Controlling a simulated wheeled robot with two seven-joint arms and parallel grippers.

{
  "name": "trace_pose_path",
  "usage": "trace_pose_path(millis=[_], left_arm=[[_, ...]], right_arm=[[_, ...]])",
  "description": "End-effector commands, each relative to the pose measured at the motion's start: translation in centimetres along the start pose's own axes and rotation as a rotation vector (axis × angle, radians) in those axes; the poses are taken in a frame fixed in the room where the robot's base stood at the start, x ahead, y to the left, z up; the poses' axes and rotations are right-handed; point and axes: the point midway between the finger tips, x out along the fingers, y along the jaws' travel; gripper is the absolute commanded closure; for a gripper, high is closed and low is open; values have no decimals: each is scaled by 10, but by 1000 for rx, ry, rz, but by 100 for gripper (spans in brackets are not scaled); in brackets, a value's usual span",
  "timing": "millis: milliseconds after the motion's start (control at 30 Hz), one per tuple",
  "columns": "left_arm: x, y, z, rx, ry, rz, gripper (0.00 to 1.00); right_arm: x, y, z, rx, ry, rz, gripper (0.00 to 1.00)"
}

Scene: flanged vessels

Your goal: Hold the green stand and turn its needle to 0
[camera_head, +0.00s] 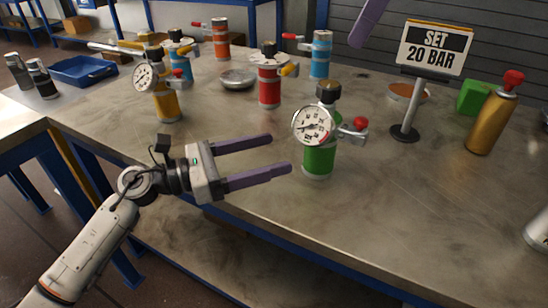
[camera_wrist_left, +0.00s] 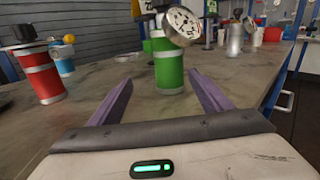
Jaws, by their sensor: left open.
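The green stand (camera_head: 319,158) is an upright green cylinder near the table's front edge, with a round white gauge (camera_head: 313,125), a dark top knob (camera_head: 328,91) and a red-knobbed side valve (camera_head: 358,125). The gauge's needle is too small to read surely. My left gripper (camera_head: 281,153) is open and empty, just left of the stand, its purple fingers pointing at it. In the left wrist view the green stand (camera_wrist_left: 169,68) stands beyond and between the fingertips, apart from them. A purple finger of my right gripper (camera_head: 368,22) shows at the top edge; its jaws are mostly out of frame.
A sign (camera_head: 435,48) reading "SET 20 BAR" stands at the right. A yellow gauge stand (camera_head: 166,103), a red stand (camera_head: 269,82), blue stands (camera_head: 320,55) and a metal bowl (camera_head: 238,78) stand behind. A gold bottle (camera_head: 490,122) and a green block (camera_head: 472,97) are at the right.

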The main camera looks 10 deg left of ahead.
Motion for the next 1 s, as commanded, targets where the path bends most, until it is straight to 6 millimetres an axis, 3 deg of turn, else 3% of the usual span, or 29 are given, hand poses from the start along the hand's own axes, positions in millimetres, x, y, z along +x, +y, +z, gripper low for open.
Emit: trace_pose_path(millis=[100, 267, 700, 1000], left_arm=[[13, -12, -3, 44, 17, -38, 28], [27, -16, -4, 55, 22, -49, 28], [100, -19, -6, 50, 20, -46, 28], [117, -20, -6, 51, 22, -45, 28]], right_arm=[[0, 0, 0, 0, 0, 0, 69], [0, 0, 0, 0, 0, 0, 69], [0, 0, 0, 0, 0, 0, 69], [0, 0, 0, 0, 0, 0, 69]])
